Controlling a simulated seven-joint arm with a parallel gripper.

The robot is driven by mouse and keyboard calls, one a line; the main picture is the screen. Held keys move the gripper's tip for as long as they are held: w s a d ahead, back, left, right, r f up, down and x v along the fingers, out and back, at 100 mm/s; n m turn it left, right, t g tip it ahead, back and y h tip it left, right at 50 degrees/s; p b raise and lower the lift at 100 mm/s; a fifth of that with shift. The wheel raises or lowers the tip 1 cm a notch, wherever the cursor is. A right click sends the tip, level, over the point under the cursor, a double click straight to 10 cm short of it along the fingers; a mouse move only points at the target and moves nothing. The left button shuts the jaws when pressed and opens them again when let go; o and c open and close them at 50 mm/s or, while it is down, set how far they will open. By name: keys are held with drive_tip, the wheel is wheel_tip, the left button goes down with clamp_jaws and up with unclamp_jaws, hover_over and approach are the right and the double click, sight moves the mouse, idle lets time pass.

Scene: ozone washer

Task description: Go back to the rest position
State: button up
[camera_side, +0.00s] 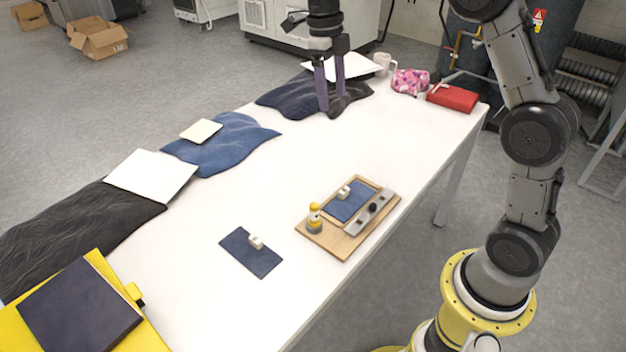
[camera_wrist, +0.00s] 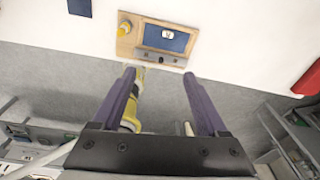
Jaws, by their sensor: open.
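My gripper (camera_side: 329,85) is open and empty, its two purple fingers pointing down in the side view, in front of a dark cloth at the far end of the white table. In the wrist view my gripper (camera_wrist: 160,85) also shows open, with nothing between the fingers. A wooden board (camera_side: 340,247) lies flat on the table, well apart from the gripper. It holds a blue fabric piece (camera_side: 345,207) with a small white block (camera_side: 344,192), a metal bar (camera_side: 369,213) and a yellow-topped knob (camera_side: 314,216). The board (camera_wrist: 124,45) also shows beyond the fingertips in the wrist view.
A dark fabric swatch (camera_side: 248,260) with a white block lies left of the board. Folded jeans (camera_side: 225,145), dark cloths and white sheets line the far side. A red box (camera_side: 453,98), a mug (camera_side: 384,64) and a pink bundle (camera_side: 410,81) stand at the far end. The middle is clear.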

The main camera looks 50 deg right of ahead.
drive_tip(key=s+a+r+n+t, duration=0.2)
drive_tip(key=s+a+r+n, duration=0.15)
drive_tip(key=s+n, duration=0.4)
drive_tip(key=s+a+r+n+t, duration=0.2)
drive_tip(key=s+r+n, duration=0.3)
drive_tip(key=s, duration=0.5)
drive_tip(key=s+f+n+t, duration=0.1)
drive_tip(key=s+f+n, duration=0.3)
drive_tip(key=n, duration=0.7)
drive_tip(key=s+a+f+n+t, duration=0.1)
drive_tip(key=s+f+n, duration=0.3)
drive_tip(key=n, duration=0.7)
drive_tip(key=shift+s+a+f+t+y, duration=0.3)
drive_tip(key=shift+s+t, duration=0.1)
drive_tip(key=shift+s, duration=0.3)
